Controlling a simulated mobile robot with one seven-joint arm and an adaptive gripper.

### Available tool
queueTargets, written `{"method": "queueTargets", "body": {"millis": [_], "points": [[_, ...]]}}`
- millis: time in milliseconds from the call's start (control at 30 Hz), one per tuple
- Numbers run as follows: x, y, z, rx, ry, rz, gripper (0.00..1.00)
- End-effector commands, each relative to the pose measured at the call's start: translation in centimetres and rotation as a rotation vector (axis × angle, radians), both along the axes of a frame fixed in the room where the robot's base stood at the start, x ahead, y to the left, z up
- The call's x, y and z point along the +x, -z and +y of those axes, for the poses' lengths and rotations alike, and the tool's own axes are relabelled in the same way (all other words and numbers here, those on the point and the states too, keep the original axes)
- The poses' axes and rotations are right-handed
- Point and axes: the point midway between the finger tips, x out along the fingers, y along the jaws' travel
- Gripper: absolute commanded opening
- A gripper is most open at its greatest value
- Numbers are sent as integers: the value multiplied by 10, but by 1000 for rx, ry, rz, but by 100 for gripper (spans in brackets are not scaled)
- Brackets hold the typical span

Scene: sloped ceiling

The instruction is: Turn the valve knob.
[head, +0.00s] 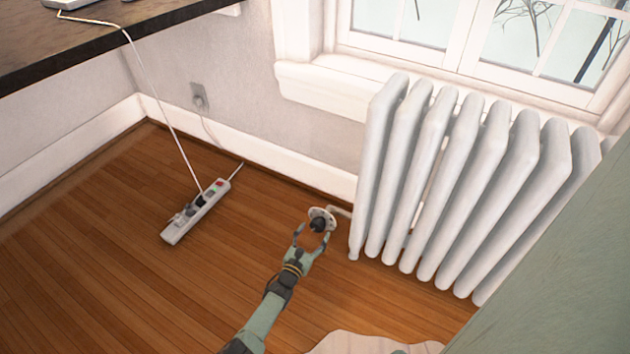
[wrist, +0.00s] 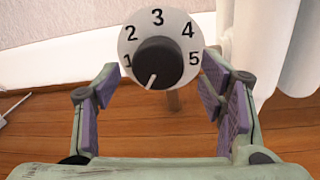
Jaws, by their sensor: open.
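The valve knob (wrist: 158,63) is black with a white pointer line, on a round white dial (wrist: 158,28) numbered 1 to 5. The pointer is directed down and slightly left, below the 1. In the head view the knob (head: 318,224) sits at the lower left of the radiator, on a pipe. My gripper (head: 314,243) is open, its fingers spread in front of the knob. In the wrist view my gripper (wrist: 160,90) has one purple-padded finger on each side of the knob, with a gap between each pad and the knob.
A white radiator (head: 440,180) stands under the window, right of the knob. A power strip (head: 196,211) with cords lies on the wooden floor (head: 110,240) to the left. A dark desktop (head: 90,45) is at upper left. A green surface (head: 560,270) fills the right corner.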

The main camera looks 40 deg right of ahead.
Motion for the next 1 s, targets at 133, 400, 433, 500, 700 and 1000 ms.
{"method": "queueTargets", "body": {"millis": [133, 400, 433, 500, 700, 1000], "points": [[7, 2, -14, 0, 0, -1, 64], [10, -1, -19, 1, -1, 0, 64], [10, -1, -19, 1, -1, 0, 64], [10, -1, -19, 1, -1, 0, 64], [10, 0, -19, 0, -1, 1, 51], [10, 0, -18, 0, -1, 1, 31]]}}
